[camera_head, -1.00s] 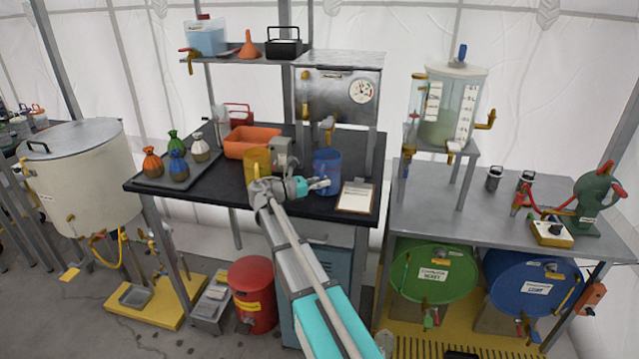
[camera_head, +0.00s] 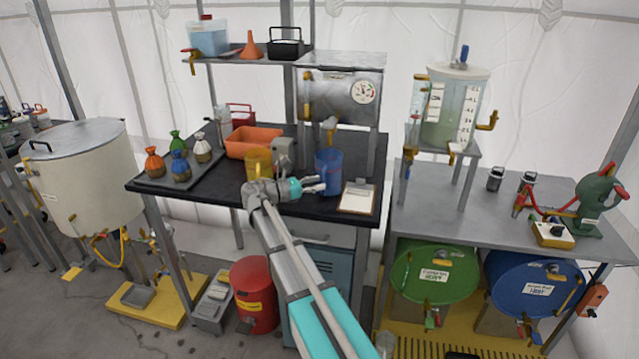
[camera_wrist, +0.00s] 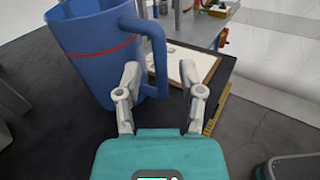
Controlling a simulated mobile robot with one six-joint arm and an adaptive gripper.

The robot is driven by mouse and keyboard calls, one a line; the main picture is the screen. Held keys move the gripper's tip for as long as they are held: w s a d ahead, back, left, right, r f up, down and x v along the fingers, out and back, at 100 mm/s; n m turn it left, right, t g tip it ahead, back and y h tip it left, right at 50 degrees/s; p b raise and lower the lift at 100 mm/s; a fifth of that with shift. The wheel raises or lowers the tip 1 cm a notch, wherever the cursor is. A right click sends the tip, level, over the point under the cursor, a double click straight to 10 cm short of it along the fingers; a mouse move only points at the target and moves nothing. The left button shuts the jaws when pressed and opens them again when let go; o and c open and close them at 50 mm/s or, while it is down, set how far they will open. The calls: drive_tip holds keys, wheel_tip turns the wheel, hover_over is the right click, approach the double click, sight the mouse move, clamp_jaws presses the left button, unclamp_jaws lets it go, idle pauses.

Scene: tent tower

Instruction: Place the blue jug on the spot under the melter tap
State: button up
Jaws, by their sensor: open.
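The blue jug (camera_head: 328,172) stands upright on the black bench top, below the tap (camera_head: 328,124) of the metal box-shaped melter (camera_head: 340,88). In the wrist view the jug (camera_wrist: 90,50) shows a red line around it, and its handle points right. My gripper (camera_head: 318,186) is at the front of the jug. In the wrist view my gripper (camera_wrist: 165,82) is open, its fingers apart and empty, with the left fingertip close to the handle; I cannot tell if it touches. The spot under the jug is hidden.
A yellow jug (camera_head: 258,163) stands left of my gripper. A clipboard (camera_head: 357,197) lies just right of the blue jug. An orange bin (camera_head: 252,141) and a tray (camera_head: 170,182) with several tied sacks are further left. The bench edge is close in front.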

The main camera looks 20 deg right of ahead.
drive_tip(key=a, duration=0.9)
drive_tip(key=shift+a, duration=0.35)
drive_tip(key=shift+s, duration=0.15)
drive_tip(key=s+d+f+m+y, duration=0.3)
drive_tip(key=s+f+m+y, duration=0.6)
drive_tip(key=s+f, duration=0.45)
drive_tip(key=s+a+f+m+y, duration=0.5)
drive_tip(key=s+a+m+y, duration=0.2)
drive_tip(key=s+m+y, duration=0.1)
drive_tip(key=shift+s+a+m+y, duration=0.15)
drive_tip(key=shift+s+m+y, duration=0.3)
drive_tip(key=shift+s, duration=0.75)
